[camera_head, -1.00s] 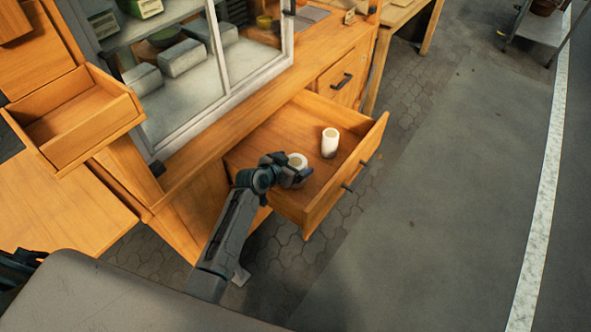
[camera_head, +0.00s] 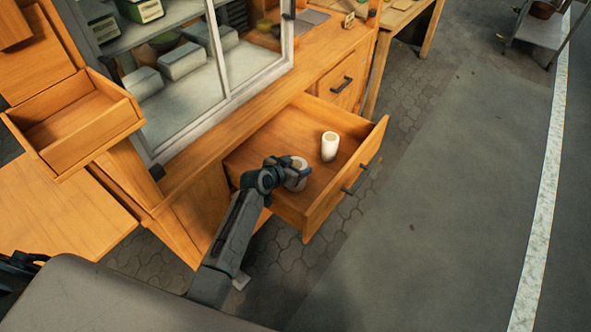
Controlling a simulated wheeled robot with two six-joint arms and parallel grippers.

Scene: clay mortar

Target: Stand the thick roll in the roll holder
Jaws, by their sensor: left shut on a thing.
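My left gripper (camera_head: 295,174) is over the open wooden drawer (camera_head: 352,176). It is shut on a pale, wide roll (camera_head: 299,178), which the fingers partly hide. I cannot tell whether this roll touches the drawer floor. A second white roll (camera_head: 329,146), slimmer looking, stands upright in the drawer to the right of and behind the gripper, apart from it. I cannot make out a roll holder. My right gripper is not in view.
The drawer's front panel with dark handles rises right of the gripper. A glass-fronted cabinet (camera_head: 180,80) stands behind on the wooden counter (camera_head: 215,140). An open, empty wooden box (camera_head: 75,125) is at the left.

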